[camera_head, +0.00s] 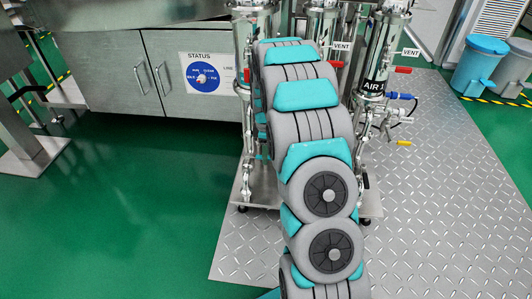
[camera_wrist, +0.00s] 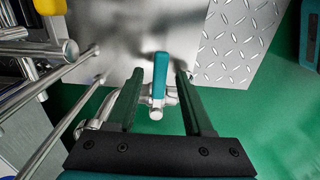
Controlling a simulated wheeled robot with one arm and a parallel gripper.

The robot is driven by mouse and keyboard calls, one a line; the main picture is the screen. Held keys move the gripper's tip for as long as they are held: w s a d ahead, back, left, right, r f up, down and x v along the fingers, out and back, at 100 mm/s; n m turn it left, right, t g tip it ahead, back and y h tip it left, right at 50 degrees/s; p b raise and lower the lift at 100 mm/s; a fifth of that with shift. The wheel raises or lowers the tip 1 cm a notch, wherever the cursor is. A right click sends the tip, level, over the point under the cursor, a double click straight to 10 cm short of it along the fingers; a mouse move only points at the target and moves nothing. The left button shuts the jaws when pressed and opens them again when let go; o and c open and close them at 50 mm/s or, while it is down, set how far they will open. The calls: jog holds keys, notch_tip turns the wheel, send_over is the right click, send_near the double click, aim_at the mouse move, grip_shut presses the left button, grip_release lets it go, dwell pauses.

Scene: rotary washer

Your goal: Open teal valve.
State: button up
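The teal valve handle (camera_wrist: 160,76) shows in the wrist view as an upright narrow lever on a silver metal valve body (camera_wrist: 156,112). My gripper (camera_wrist: 159,78) is open, with one dark finger on each side of the handle. Gaps show between the handle and both fingers, so it is not clamped. The left finger covers part of the silver pipe. In the head view my arm hides the gripper and the teal handle.
Silver pipes (camera_wrist: 50,80) and a yellow part (camera_wrist: 49,6) lie left of my gripper in the wrist view.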

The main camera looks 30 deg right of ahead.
grip_shut()
dwell(1.2)
